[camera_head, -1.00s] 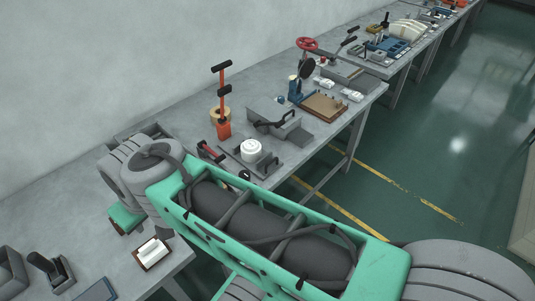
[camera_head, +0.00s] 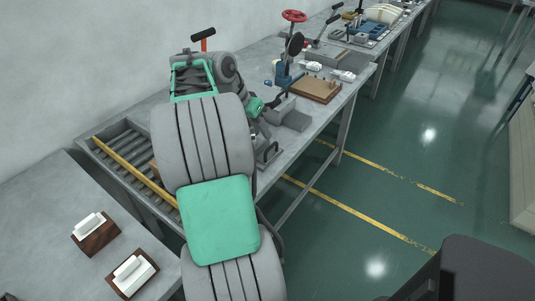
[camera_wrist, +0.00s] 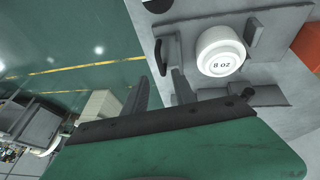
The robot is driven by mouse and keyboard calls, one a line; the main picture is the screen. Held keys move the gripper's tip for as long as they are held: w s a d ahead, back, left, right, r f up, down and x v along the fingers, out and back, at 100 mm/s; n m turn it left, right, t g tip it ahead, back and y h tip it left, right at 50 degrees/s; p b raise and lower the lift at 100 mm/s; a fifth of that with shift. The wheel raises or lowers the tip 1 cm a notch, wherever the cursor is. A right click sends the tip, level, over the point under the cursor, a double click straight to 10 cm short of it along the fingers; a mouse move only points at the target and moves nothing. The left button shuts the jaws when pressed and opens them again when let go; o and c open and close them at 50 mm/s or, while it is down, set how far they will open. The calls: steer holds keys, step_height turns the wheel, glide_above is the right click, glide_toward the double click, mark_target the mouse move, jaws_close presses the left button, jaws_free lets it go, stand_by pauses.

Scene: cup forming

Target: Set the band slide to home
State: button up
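A grey metal fixture plate (camera_wrist: 205,22) fills the top of the wrist view. On it sits a white round piece (camera_wrist: 220,50) marked "8 OZ". A dark upright handle (camera_wrist: 160,56) stands left of it, and a short dark bar (camera_wrist: 252,31) stands to its right. No label shows which part is the band slide. My gripper (camera_wrist: 163,82) is open, its two fingers apart and empty, just short of the dark handle and apart from it as far as I can tell. In the head view my arm hides the white piece and most of the fixture.
A grey block (camera_head: 288,116) and a wooden board (camera_head: 316,90) lie farther along the bench. A roller tray with a yellow bar (camera_head: 135,171) is left of my arm. White pieces on brown bases (camera_head: 95,232) sit on the near table. The green floor (camera_head: 400,150) is clear.

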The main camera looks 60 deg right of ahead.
mark_target(267, 142)
steer(key=x, duration=0.6)
steer(key=shift+s+d+f+b, duration=0.1)
steer(key=shift+d+f+b, duration=0.15)
steer(key=shift+b, duration=0.15)
jaws_close()
stand_by(0.9)
